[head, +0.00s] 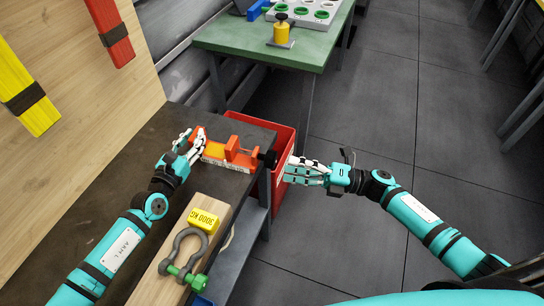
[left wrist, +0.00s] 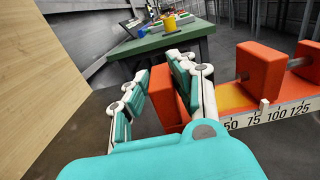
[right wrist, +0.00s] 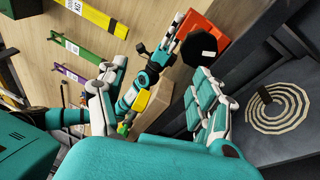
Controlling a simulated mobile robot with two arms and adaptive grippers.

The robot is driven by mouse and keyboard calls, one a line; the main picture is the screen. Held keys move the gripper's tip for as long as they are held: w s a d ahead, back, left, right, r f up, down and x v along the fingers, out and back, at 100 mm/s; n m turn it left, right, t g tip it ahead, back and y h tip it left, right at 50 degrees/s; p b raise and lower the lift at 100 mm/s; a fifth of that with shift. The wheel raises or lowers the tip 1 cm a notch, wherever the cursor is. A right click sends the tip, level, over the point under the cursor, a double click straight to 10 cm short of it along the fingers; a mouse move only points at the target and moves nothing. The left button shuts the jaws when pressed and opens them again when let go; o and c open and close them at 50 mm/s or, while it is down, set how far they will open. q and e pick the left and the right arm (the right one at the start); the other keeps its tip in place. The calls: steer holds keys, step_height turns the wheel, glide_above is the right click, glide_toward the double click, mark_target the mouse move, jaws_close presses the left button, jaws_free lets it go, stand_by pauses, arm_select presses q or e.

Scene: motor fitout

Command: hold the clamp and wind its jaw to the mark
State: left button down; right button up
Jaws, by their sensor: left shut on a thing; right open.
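The orange clamp (head: 240,150) lies on the dark bench, with a fixed jaw (left wrist: 163,95) at its left end and a sliding jaw (left wrist: 262,68). A white pointer (left wrist: 264,107) stands between 75 and 100 on its scale (left wrist: 280,112); a yellow strip lies between the jaws. My left gripper (head: 192,142) is shut on the fixed jaw. The clamp's black knob (head: 268,158) juts past the bench's right edge; the right wrist view shows it octagonal (right wrist: 198,46). My right gripper (head: 292,170) is open and empty, its fingertips just short of the knob and apart from it.
A red bin (head: 284,139) stands below the bench edge, under the knob. A wooden block (head: 164,280) with a yellow tag (head: 203,221) and a grey shackle (head: 186,250) lies nearer me. A green table (head: 310,47) stands behind.

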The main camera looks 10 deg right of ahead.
mark_target(276, 159)
steer(key=d+f+n+t+h, duration=0.2)
steer(key=d+f+n+h, duration=0.15)
steer(key=d, duration=0.25)
steer(key=shift+n+y, duration=0.35)
steer(key=shift+y, duration=0.1)
steer(key=x, duration=1.2)
steer(key=shift+a+r, duration=0.1)
steer(key=shift+r, duration=0.3)
steer(key=shift+c, duration=0.4)
steer(key=c, duration=1.1)
